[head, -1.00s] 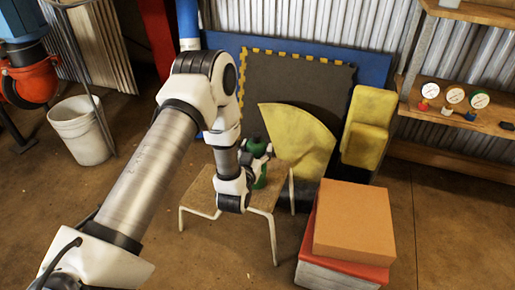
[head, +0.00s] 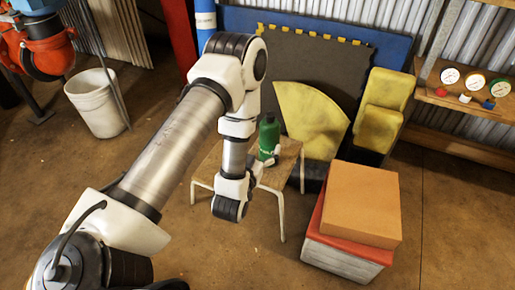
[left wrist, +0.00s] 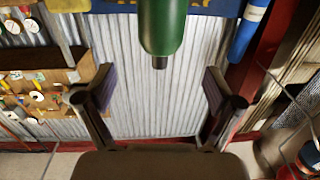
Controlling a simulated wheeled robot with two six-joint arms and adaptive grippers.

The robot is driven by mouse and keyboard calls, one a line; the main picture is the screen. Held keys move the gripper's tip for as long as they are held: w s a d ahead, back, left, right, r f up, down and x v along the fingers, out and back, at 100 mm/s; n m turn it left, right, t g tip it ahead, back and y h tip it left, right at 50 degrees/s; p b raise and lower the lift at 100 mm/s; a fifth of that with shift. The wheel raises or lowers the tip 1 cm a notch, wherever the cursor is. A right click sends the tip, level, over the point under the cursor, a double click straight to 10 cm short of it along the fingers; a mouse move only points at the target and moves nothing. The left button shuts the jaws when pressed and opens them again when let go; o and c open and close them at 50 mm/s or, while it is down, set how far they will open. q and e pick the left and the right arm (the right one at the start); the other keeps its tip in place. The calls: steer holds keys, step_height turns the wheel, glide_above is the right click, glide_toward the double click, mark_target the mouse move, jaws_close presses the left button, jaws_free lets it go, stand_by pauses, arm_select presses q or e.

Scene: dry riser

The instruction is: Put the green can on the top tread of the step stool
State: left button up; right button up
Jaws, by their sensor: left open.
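The green can (head: 269,136) is bottle-shaped with a narrow dark cap. It stands upright on a small wooden-topped stand (head: 209,164) with white legs. My left gripper (head: 268,158) is close to the can's lower part and partly hides it, with the wrist in front. In the left wrist view, the can (left wrist: 163,28) appears cap-down at the top, and the left gripper (left wrist: 160,88) shows its fingers spread and empty. I cannot tell whether they touch the can. A yellow two-level piece (head: 386,103) at the back looks like the step stool, though I cannot be sure.
An orange box (head: 361,203) sits on a red-topped white box (head: 345,258) right of the stand. A yellow fan-shaped piece (head: 309,118) is behind the can. A white bucket (head: 97,104) stands left. Gauges (head: 473,83) line a right-hand shelf. The floor at right front is clear.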

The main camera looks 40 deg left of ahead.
arm_select(q)
steer(key=s+d+f+m+g+h+b, duration=0.1)
steer(key=s+d+f+g+h+b, duration=0.2)
steer(key=f, duration=0.5)
steer(key=s+d+f+m+g+h, duration=0.1)
steer(key=s+d+f+g, duration=0.3)
steer(key=f, duration=0.4)
steer(key=s+d+f+g, duration=0.1)
steer(key=s+f+g, duration=0.4)
steer(key=s, duration=0.4)
steer(key=s+d+f+m+g+h, duration=0.1)
steer(key=s+f+g, duration=0.3)
steer(key=s, duration=0.5)
steer(key=shift+s+d+f+g+h, duration=0.3)
steer(key=shift+s+d+f+g, duration=0.1)
steer(key=shift+d+f, duration=0.35)
arm_select(e)
step_height(320, 180, down, 6)
steer(key=shift+r, duration=0.1)
